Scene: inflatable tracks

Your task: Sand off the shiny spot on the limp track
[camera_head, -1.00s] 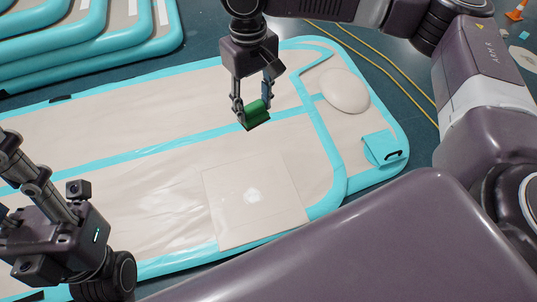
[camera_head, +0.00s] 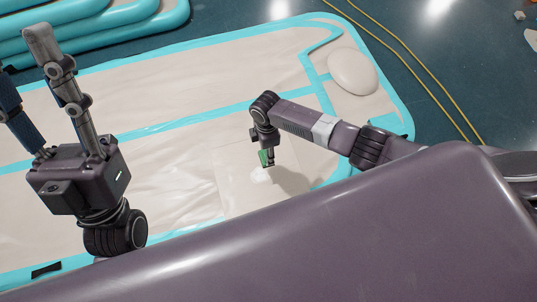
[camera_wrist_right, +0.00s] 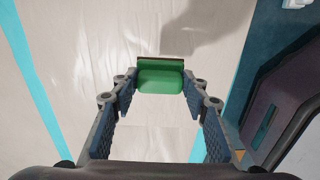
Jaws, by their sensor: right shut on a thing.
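The limp track (camera_head: 190,120) lies flat and wrinkled, beige with turquoise bands. A pale square patch (camera_head: 228,180) lies on its near part, with a whitish shiny spot (camera_head: 262,176) on it. My right gripper (camera_head: 267,153) is shut on a green sanding block (camera_head: 264,158), just above and beside the spot. Contact with the surface cannot be told. In the right wrist view the block (camera_wrist_right: 160,78) sits between the fingertips, with a darker edge on its far side; the spot is not distinguishable there. My left gripper (camera_head: 20,62) is open and empty at the left.
A pale oval pad (camera_head: 353,72) lies on the track's far right end. Stacked inflated tracks (camera_head: 100,22) stand at the back left. Yellow cables (camera_head: 420,70) run along the dark floor at the right. My own purple body covers the bottom right.

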